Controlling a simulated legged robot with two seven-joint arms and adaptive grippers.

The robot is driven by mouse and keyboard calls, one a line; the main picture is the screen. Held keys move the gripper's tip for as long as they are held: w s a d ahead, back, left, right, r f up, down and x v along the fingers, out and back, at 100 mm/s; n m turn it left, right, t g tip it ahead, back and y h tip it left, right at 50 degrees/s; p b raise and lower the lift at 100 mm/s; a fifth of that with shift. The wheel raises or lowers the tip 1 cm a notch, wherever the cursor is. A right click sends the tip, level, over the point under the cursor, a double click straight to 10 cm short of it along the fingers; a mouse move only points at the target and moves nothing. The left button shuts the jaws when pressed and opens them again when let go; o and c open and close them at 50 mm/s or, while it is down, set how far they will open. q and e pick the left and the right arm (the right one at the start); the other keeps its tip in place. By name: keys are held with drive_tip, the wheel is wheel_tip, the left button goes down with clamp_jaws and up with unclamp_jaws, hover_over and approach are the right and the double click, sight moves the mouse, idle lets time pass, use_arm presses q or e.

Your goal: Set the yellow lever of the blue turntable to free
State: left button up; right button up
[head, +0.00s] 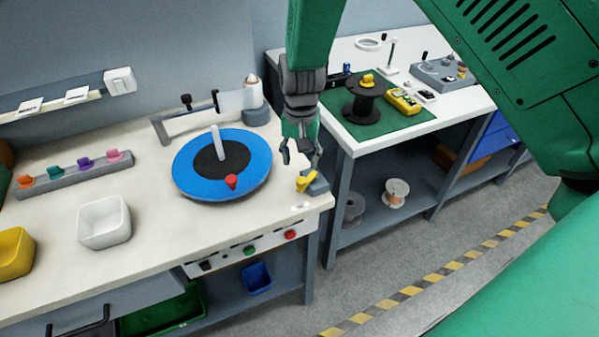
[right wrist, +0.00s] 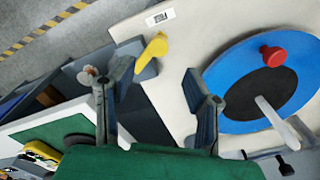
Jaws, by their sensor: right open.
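The blue turntable (head: 243,184), a blue disc with a dark centre, a pale upright bar and a red knob (head: 231,182), lies on the pale bench. The yellow lever (head: 306,181) sits on a small grey-blue block (head: 318,186) at the bench's right corner. In the right wrist view the yellow lever (right wrist: 153,48) lies beside a white label reading FREE (right wrist: 160,17). My right gripper (head: 301,160) is open and empty just above and behind the lever. In the right wrist view the lever shows beyond the gap between the fingers (right wrist: 150,85). My left gripper cannot be made out clearly.
A panel with red (head: 290,235) and green buttons is on the bench front. A white bin (head: 104,222) and a peg rack (head: 75,172) stand left. A gap separates this bench from a second one with a black spool (head: 367,103) on a green mat.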

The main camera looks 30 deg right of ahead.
drive_tip(key=shift+r, duration=2.25)
drive_tip(key=s+d+f+n+h, duration=0.1)
drive_tip(key=s+d+f+n, duration=0.1)
drive_tip(key=s+f, duration=0.65)
drive_tip(key=s+d+f+n, duration=0.2)
drive_tip(key=s+f, duration=0.6)
drive_tip(key=f, duration=0.1)
drive_tip(key=s+a+f+n+y, duration=0.1)
drive_tip(key=s+f+n, duration=0.1)
drive_tip(key=s, duration=0.6)
drive_tip(key=s+a+f+n, duration=0.1)
drive_tip(key=s+a, duration=0.1)
drive_tip(key=s, duration=0.6)
wheel_tip(320, 180, down, 13)
drive_tip(key=w+a+n+b, duration=0.1)
drive_tip(key=w+b, duration=0.1)
drive_tip(key=b, duration=1.1)
drive_tip(key=shift+w+n+t+b, duration=0.2)
drive_tip(key=shift+n+t+b, duration=0.1)
drive_tip(key=shift+b, duration=0.05)
